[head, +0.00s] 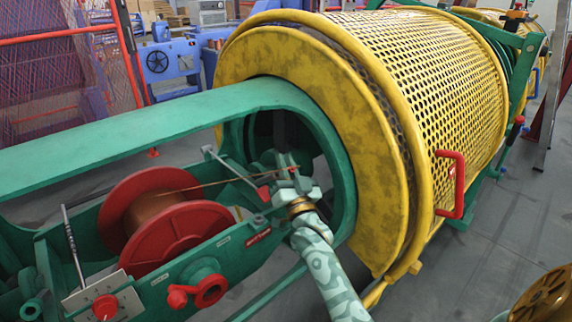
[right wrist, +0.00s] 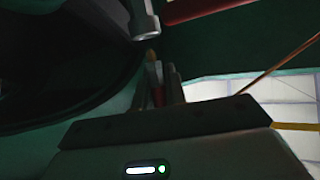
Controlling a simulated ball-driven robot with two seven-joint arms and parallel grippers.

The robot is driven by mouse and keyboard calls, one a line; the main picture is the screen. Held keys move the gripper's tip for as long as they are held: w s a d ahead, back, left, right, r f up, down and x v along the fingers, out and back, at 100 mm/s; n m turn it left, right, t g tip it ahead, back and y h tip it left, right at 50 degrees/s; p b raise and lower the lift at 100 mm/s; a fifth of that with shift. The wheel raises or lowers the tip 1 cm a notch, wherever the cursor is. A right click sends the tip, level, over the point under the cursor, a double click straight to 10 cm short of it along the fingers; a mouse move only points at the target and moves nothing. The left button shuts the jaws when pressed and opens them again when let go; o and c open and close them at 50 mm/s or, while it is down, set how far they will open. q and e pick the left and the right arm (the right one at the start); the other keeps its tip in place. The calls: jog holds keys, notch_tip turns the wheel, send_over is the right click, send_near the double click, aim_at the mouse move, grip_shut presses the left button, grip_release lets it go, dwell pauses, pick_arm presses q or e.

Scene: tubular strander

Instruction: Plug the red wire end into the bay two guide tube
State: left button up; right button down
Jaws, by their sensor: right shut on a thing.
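My right gripper (head: 291,176) is inside the green frame's round opening, in front of the yellow drum. A grey tube (right wrist: 145,24), which looks like the guide tube, is just beyond the tip, slightly left. A small dark gap seems to separate them. I cannot read which bay it belongs to. The copper wire (head: 222,181) runs from the red spool (head: 165,222) toward my gripper. My left gripper is not in view.
The green frame (head: 140,126) surrounds the spool and my gripper closely. The yellow perforated drum guard (head: 430,78) with its red handle (head: 451,184) stands to the right. A red knob (head: 208,291) sticks out in front.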

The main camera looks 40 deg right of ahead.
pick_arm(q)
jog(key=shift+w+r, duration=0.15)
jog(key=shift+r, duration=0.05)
pick_arm(e)
jog(key=shift+r, duration=0.1)
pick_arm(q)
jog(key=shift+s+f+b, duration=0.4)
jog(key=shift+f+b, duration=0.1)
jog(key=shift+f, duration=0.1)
pick_arm(e)
jog(key=shift+w+a+f, duration=0.1)
jog(key=shift+w+f, duration=0.65)
jog(key=shift+w, duration=0.05)
jog(key=c, duration=1.4)
grip_release()
jog(key=shift+o, duration=0.2)
